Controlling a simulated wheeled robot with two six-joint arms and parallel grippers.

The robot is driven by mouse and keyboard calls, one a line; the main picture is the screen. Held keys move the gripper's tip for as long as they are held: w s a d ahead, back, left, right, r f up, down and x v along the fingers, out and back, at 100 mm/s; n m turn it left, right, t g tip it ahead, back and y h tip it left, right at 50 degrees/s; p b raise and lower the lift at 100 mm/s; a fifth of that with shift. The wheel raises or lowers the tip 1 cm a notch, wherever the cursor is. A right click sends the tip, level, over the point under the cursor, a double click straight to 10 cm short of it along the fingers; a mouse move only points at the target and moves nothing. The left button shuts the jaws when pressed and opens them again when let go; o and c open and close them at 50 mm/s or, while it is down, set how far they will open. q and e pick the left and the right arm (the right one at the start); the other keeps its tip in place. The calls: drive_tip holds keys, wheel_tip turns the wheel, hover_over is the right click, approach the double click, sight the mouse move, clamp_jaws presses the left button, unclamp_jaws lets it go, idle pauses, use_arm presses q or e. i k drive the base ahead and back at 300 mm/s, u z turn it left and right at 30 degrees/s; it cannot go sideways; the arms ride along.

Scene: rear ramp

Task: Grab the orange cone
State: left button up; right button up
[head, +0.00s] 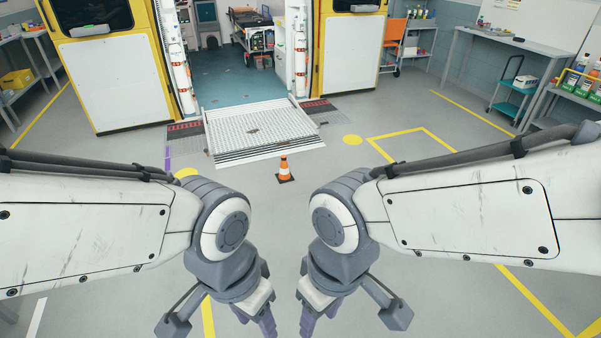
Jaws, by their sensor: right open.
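A small orange cone (284,168) with a white band and a dark square base stands upright on the grey floor, in front of the ramp. Both my arms are held out in front, nearer to me than the cone. My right gripper (320,320) is open and empty, low in the view. My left gripper (258,322) is at the lower middle, beside the right one; its fingers are partly cut off and I cannot tell their opening. Both grippers are well apart from the cone.
A metal ramp (255,125) leads up into a yellow and white vehicle (112,75) behind the cone. A workbench (487,62) and a teal cart (510,98) stand at the right, shelves (22,92) at the left. The floor around the cone is clear.

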sight(284, 175)
drive_tip(key=u, duration=0.25)
drive_tip(key=i, duration=1.05)
drive_tip(key=u, duration=0.6)
drive_tip(key=i, duration=2)
drive_tip(key=z, duration=0.5)
drive_tip(key=i, duration=2.1)
drive_tip(key=z, duration=0.55)
